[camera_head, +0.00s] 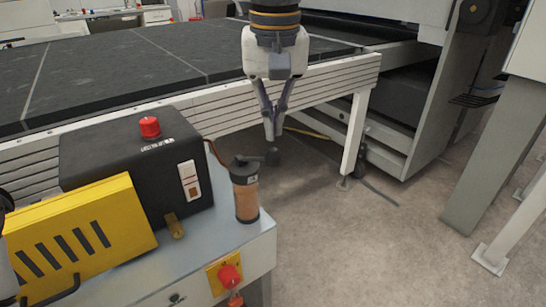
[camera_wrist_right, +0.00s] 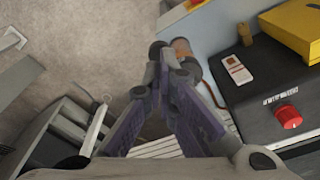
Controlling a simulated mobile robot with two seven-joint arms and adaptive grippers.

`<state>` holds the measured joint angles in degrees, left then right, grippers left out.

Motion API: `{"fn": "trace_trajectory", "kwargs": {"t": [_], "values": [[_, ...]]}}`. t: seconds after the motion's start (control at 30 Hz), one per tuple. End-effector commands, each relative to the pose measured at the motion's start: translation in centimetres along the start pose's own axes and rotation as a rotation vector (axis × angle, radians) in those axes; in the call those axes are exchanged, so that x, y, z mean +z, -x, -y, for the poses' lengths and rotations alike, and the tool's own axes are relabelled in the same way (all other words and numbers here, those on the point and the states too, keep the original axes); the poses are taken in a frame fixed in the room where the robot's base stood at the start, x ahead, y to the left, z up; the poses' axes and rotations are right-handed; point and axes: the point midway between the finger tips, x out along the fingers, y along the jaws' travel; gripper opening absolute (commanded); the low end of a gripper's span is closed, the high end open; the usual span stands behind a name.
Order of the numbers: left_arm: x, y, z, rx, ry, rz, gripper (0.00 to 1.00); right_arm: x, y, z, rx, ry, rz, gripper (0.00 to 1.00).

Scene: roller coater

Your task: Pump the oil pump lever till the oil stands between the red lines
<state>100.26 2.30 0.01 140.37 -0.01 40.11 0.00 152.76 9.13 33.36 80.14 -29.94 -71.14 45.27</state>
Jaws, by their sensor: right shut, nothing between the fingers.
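The oil pump (camera_head: 246,197) is a small upright canister with an amber-brown body and a dark cap, at the right part of the cabinet top. Its dark lever (camera_head: 250,160) sits on top. In the right wrist view the canister (camera_wrist_right: 182,47) is partly hidden behind my fingertips. The oil level and red lines are too small to make out. My right gripper (camera_head: 273,134) points down, shut and empty, behind and slightly right of the pump in the head view. It also shows in the wrist view (camera_wrist_right: 167,62). My left gripper's fingers are out of view.
A black box (camera_head: 125,165) with a red button (camera_head: 150,127) and a white switch plate (camera_head: 190,181) stands left of the pump. A yellow slotted cover (camera_head: 80,238) is in front. A red knob (camera_head: 229,276) is on the cabinet front. Open floor lies right.

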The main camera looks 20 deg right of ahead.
Motion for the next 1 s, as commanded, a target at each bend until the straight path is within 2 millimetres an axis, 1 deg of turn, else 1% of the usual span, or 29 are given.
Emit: {"fn": "trace_trajectory", "kwargs": {"t": [0.03, 0.1, 0.23, 0.33, 0.5, 0.83, 1.0], "values": [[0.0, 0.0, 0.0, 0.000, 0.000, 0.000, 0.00, 0.1, -0.9, 0.0, 0.002, 0.002, 0.005, 0.00], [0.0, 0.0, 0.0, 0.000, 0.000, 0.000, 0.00, 0.1, -1.9, 0.0, 0.001, 0.002, 0.004, 0.00], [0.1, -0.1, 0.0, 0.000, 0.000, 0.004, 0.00, 0.1, -3.6, 0.0, 0.001, 0.002, 0.004, 0.00], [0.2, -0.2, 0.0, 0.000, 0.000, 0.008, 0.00, 0.1, -4.5, 0.0, 0.001, 0.000, 0.003, 0.00], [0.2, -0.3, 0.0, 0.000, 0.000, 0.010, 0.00, 0.0, -5.2, 0.0, 0.001, 0.002, 0.000, 0.00], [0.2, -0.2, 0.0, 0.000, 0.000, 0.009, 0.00, 0.1, -5.3, 0.0, 0.001, 0.001, 0.000, 0.00], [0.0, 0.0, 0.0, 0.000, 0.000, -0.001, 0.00, 0.3, -7.0, 0.0, 0.002, 0.002, -0.001, 0.00]]}}
